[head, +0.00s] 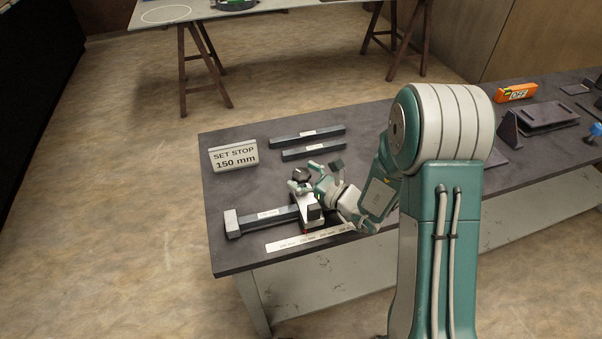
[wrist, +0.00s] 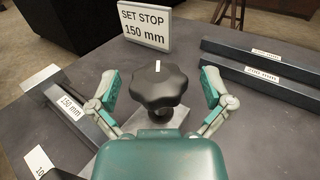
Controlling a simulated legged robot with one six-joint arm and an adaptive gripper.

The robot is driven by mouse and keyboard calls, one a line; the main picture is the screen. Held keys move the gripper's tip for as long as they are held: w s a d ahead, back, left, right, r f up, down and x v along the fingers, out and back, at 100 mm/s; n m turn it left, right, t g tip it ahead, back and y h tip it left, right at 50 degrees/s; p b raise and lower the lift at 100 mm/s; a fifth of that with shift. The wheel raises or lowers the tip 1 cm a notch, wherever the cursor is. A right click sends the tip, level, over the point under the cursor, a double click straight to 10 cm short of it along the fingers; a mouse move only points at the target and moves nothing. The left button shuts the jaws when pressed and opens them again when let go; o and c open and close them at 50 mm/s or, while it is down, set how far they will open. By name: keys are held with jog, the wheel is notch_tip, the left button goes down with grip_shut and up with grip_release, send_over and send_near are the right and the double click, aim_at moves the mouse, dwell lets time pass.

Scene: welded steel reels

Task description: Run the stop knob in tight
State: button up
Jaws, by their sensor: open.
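The stop knob (wrist: 158,86) is a black, lobed hand knob with a small white mark on top. In the wrist view it sits on a grey block between the two green-padded fingers of my gripper (wrist: 160,88). The fingers are open, one on each side, with a visible gap to the knob. In the head view the knob (head: 301,174) shows small and dark beside my gripper (head: 305,185). The steel bar of the fixture (head: 270,220) runs left from the stop to an upright end block (head: 232,222).
A sign (head: 233,155) reading "SET STOP 150 mm" stands behind the fixture. Two dark steel bars (head: 307,136) lie at the back. A pale printed scale strip (head: 290,242) lies along the front edge. An orange box (head: 516,93) sits far right.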

aim_at(303, 170)
notch_tip(303, 170, up, 10)
jog(key=shift+w+f, duration=0.1)
dwell(0.4)
jog(key=shift+w+d+f+n+g, duration=0.2)
jog(key=shift+f+n+g, duration=0.05)
jog(key=shift+n+g, duration=0.05)
jog(key=d+f+n+g+y, duration=0.1)
jog(key=d+f+n+g, duration=0.1)
jog(key=d+f+g, duration=0.1)
jog(key=s+d+f+n+g+y, duration=0.1)
jog(key=d+f+n+g, duration=0.1)
jog(key=d+f+g, duration=0.1)
jog(key=d+f+n+g+y, duration=0.2)
jog(key=d+f+g, duration=0.1)
jog(key=d, duration=0.1)
jog(key=shift+s+d+f, duration=0.15)
jog(key=shift+s+d, duration=0.1)
jog(key=shift+d, duration=0.05)
jog(key=a, duration=1.1)
jog(key=shift+w, duration=0.4)
